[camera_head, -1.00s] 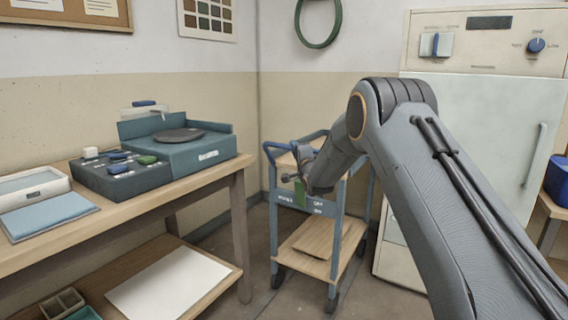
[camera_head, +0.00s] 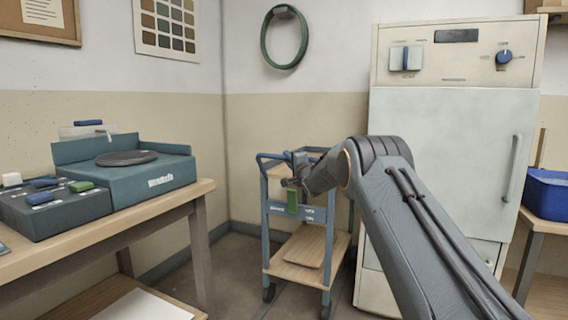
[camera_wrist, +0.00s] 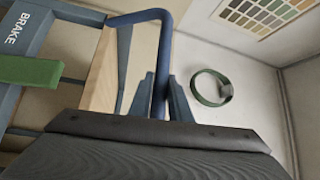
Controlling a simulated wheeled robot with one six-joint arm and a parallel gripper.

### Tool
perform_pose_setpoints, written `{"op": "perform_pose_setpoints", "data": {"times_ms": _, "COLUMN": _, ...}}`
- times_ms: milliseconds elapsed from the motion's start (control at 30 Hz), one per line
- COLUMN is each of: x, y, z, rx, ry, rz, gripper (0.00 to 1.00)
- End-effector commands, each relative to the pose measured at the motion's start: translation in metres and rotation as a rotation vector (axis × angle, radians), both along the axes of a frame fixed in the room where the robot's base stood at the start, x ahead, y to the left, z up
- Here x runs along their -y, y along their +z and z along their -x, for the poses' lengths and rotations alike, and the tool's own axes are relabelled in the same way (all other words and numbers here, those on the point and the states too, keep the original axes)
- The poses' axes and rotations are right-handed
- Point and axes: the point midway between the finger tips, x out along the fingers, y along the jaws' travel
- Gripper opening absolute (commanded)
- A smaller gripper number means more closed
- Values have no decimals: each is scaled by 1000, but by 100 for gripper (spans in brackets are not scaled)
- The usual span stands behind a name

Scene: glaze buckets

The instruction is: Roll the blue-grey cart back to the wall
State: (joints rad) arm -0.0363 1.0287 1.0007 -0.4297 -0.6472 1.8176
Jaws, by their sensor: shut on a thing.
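The blue-grey cart (camera_head: 273,236) stands on the floor near the corner, with wooden shelves and dark casters. Its blue handle bar (camera_head: 272,157) is at the upper left of the cart. My gripper (camera_wrist: 165,98) is shut on this handle, one finger on each side of the bar in the wrist view. A green lever (camera_head: 293,203) sits on the cart's near end. It also shows in the wrist view (camera_wrist: 30,70), beside a panel marked BRAKE. In the head view my arm hides part of the cart's top right.
A white kiln-like cabinet (camera_head: 440,150) stands close to the cart's right. A wooden table (camera_head: 120,232) with a teal wheel unit (camera_head: 130,178) is on the left. The back wall (camera_head: 290,115) is behind the cart. Bare floor (camera_head: 232,275) shows left of the cart.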

Motion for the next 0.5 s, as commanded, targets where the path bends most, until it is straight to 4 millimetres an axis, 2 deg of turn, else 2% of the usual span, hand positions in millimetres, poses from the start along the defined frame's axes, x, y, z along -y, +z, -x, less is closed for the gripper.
{"op": "perform_pose_setpoints", "data": {"times_ms": 467, "x": 5, "y": 1, "z": -3, "rx": 0, "ry": -3, "rz": -1, "gripper": 0}}
{"op": "perform_pose_setpoints", "data": {"times_ms": 500, "x": 5, "y": 1, "z": -3, "rx": 0, "ry": -3, "rz": -1, "gripper": 18}}
